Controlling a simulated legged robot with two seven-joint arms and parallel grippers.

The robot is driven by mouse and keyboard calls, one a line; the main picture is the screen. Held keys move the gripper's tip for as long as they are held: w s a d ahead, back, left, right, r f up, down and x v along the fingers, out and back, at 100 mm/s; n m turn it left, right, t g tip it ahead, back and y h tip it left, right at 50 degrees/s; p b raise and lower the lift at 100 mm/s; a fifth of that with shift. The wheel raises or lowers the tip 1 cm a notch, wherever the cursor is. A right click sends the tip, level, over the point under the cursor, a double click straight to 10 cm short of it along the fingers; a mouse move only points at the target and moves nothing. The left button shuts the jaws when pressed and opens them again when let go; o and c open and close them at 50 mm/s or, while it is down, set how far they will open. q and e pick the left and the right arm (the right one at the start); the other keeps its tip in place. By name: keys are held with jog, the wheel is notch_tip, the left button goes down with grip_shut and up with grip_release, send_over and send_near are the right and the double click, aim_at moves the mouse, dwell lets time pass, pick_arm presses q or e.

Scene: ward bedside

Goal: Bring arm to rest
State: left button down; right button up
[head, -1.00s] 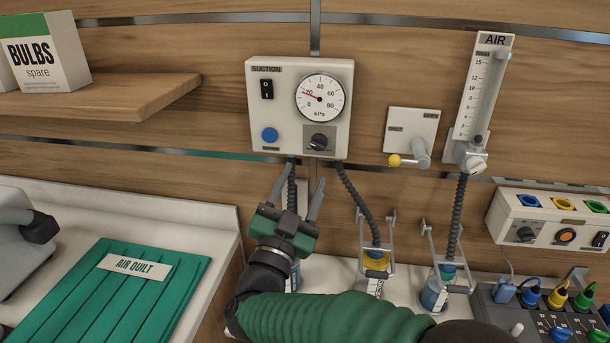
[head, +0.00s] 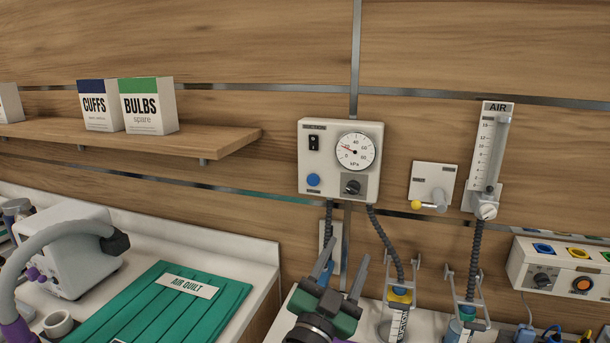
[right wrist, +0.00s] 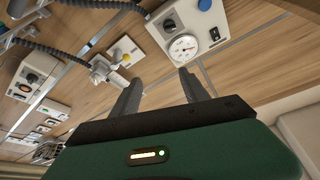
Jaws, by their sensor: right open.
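My right gripper (head: 344,277) is low in the head view, in front of the wall below the suction unit. Its two fingers point up and stand apart with nothing between them. In the right wrist view the open fingers (right wrist: 163,92) point toward the wall, below the suction unit's gauge (right wrist: 182,46). The suction unit (head: 364,187) is a pale box with a dial and a blue button. My left gripper is not in view.
Bottles in metal holders (head: 398,310) stand right of my right gripper, with dark hoses above them. The air flowmeter (head: 487,150) is on the wall. A green air quilt (head: 150,310) lies on the left counter, under a shelf (head: 225,140) with boxes.

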jog(key=w+f+n+g+y+p, duration=0.1)
jog(key=w+f+n+y+p, duration=0.25)
jog(key=f+n+y, duration=0.45)
jog(key=s+d+f+n+g+y+p, duration=0.2)
jog(key=s+d+f+g+y, duration=0.1)
jog(key=s+f+g, duration=0.4)
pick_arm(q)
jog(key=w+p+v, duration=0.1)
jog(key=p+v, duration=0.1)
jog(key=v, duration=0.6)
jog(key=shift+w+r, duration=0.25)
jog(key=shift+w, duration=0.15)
pick_arm(e)
jog(key=s+d+f+g, duration=0.4)
jog(key=s+f, duration=0.2)
jog(key=s, duration=0.3)
jog(key=s+d+f+g+h, duration=0.1)
jog(key=s+d+f+g, duration=0.4)
jog(key=s, duration=0.5)
jog(key=shift+s+d+f, duration=0.2)
jog(key=shift+f, duration=0.4)
